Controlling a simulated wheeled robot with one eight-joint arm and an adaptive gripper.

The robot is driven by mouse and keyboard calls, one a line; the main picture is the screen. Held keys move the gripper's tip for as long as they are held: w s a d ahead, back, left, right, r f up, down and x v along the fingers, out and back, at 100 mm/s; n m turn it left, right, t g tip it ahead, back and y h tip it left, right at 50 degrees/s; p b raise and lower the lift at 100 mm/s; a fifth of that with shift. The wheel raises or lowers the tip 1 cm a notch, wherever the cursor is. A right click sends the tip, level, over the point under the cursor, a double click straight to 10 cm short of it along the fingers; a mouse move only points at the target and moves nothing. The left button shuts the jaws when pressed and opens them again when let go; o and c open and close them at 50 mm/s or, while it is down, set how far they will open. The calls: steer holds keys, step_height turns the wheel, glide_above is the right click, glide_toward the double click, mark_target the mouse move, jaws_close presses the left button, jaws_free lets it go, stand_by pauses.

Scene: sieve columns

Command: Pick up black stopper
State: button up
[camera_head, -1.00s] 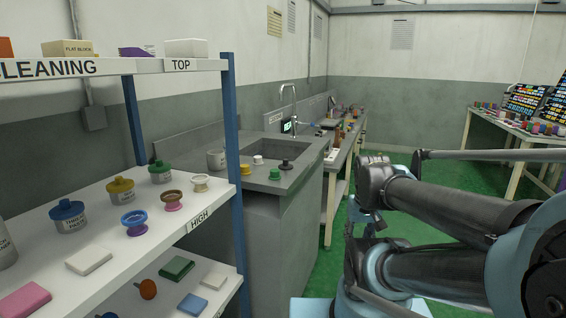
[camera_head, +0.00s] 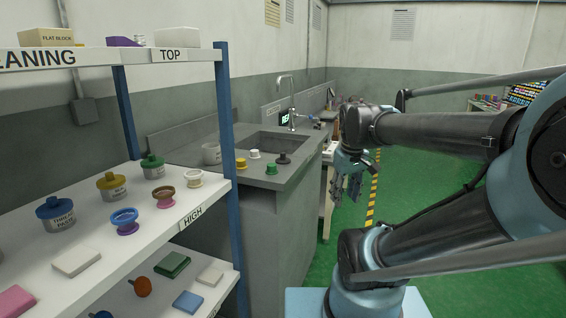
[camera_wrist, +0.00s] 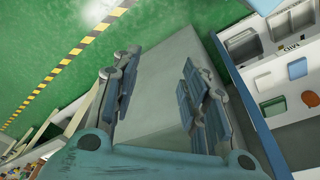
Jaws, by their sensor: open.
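The black stopper (camera_head: 283,158) is a small dark, flanged piece on the grey sink counter (camera_head: 225,178), near its right front edge. A green stopper (camera_head: 271,169), a white stopper (camera_head: 254,153) and a yellow stopper (camera_head: 240,163) stand close to it. My gripper (camera_head: 347,190) hangs fingers down to the right of the counter, apart from the stopper. In the wrist view my gripper (camera_wrist: 155,98) has its two fingers wide apart with nothing between them. I cannot make out the black stopper in the wrist view.
A white shelf (camera_head: 95,240) with a blue post (camera_head: 226,150) stands at the left, holding jars, small flanged pieces and blocks. A sink basin and tap (camera_head: 291,105) are behind the stoppers. Green floor (camera_head: 420,190) with a yellow-black stripe (camera_head: 373,190) lies open at the right.

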steer(key=w+a+r+n+g, duration=0.1)
steer(key=w+a+r+n, duration=0.3)
steer(key=w+r, duration=0.3)
steer(key=w+a+r+n, duration=0.4)
steer(key=w+r, duration=0.3)
step_height(320, 180, up, 7)
steer(key=n, duration=0.8)
glide_above(283, 157)
steer(key=shift+g, duration=0.4)
steer(key=f, duration=0.8)
steer(key=w+f, duration=0.1)
steer(key=f, duration=0.2)
steer(key=shift+a+f, duration=0.1)
steer(key=shift+f, duration=2.9)
jaws_close()
